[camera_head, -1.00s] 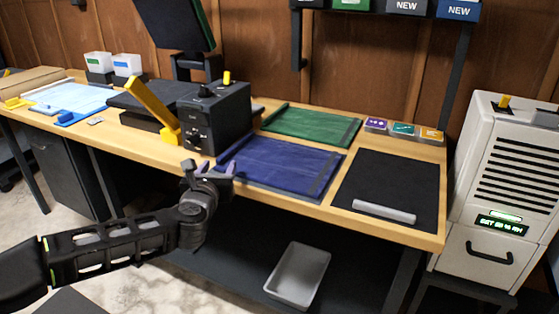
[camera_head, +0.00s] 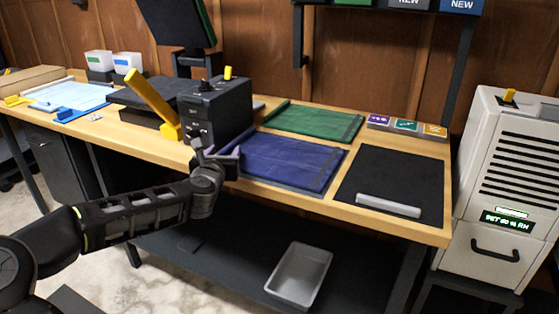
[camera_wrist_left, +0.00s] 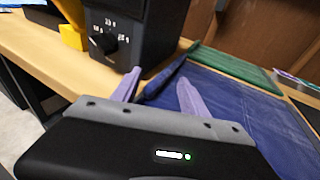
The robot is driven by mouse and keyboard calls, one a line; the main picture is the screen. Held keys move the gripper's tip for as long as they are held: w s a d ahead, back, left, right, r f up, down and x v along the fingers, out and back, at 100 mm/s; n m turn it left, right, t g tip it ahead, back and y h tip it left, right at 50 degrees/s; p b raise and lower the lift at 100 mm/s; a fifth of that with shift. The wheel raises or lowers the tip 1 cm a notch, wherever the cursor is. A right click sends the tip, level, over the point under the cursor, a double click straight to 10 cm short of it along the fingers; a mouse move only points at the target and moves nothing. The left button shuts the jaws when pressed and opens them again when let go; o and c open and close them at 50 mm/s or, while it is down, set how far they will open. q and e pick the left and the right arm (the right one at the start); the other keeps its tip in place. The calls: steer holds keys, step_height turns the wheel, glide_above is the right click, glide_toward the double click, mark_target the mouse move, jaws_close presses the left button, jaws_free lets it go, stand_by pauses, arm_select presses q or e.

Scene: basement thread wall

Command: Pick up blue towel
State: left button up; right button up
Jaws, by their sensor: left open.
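The blue towel (camera_head: 290,160) lies flat on a dark mat on the wooden bench, in the middle of the head view. Its left edge has a raised roll or fold, which shows in the left wrist view beside the flat towel (camera_wrist_left: 236,112). My left gripper (camera_head: 218,150) is open at the towel's left front corner. In the left wrist view its two purple fingers (camera_wrist_left: 158,88) stand apart, with the raised left edge of the towel between or just beyond them. Whether they touch the towel is unclear. My right gripper is not in view.
A green towel (camera_head: 312,122) lies behind. A black mat (camera_head: 393,178) with a grey bar (camera_head: 388,206) is to the right. A grey bin (camera_head: 299,275) sits below.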

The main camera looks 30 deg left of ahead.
arm_select(q)
steer(key=shift+w, duration=0.1)
steer(key=shift+c, duration=0.2)
stand_by(0.4)
jaws_close()
stand_by(0.3)
steer(key=shift+r, duration=0.1)
stand_by(0.7)
